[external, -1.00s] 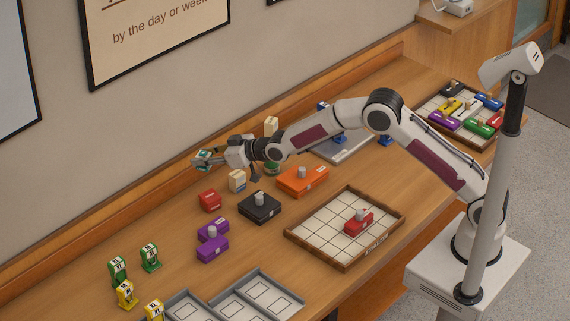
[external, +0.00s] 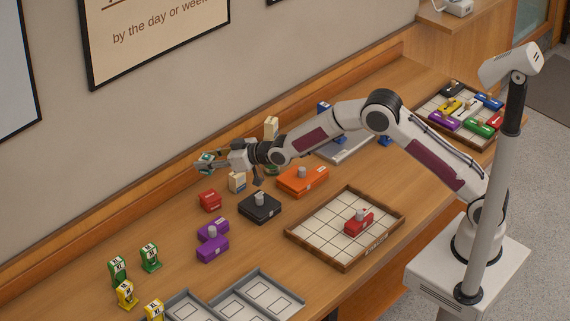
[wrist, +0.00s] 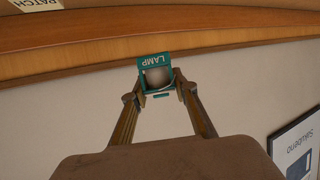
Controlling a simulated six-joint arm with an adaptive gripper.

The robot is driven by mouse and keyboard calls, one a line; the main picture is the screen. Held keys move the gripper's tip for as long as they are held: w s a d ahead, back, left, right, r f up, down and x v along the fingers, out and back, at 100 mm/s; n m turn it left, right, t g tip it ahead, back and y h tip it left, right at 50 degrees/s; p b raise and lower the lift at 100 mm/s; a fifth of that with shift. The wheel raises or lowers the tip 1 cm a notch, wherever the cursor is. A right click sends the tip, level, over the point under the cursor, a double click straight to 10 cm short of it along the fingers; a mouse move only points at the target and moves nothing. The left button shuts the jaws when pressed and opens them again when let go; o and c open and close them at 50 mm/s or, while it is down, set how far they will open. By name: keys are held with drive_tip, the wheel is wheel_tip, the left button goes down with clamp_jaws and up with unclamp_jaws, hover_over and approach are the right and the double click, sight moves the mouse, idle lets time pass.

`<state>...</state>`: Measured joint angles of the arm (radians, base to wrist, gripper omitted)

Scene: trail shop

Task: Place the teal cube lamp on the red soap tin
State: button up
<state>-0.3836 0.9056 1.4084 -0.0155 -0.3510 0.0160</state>
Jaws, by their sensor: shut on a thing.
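My gripper (external: 206,164) is shut on the teal cube lamp (wrist: 155,75) and holds it up in the air near the wall-side edge of the counter. In the wrist view the lamp shows its LAMP label and a pale round front between the fingertips. It also shows in the external view (external: 207,157), partly hidden by the fingers. A small red box (external: 210,201), which looks like the soap tin, stands on the counter below the gripper in the picture; its label is too small to read. Its top looks bare.
A cream box (external: 237,182) stands just right of the red box. Another red box (external: 358,223) lies in a tiled tray (external: 318,225). Counter left of the red box is clear.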

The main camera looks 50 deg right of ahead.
drive_tip(key=shift+f, duration=2.9)
drive_tip(key=shift+f, duration=0.1)
drive_tip(key=shift+f, duration=1.75)
drive_tip(key=shift+f, duration=0.2)
drive_tip(key=o, duration=1.2)
drive_tip(key=shift+c, duration=0.2)
drive_tip(key=shift+r, duration=0.2)
drive_tip(key=shift+s+d+r, duration=0.15)
drive_tip(key=shift+s+r, duration=0.05)
drive_tip(key=shift+s, duration=0.25)
drive_tip(key=v, duration=1.1)
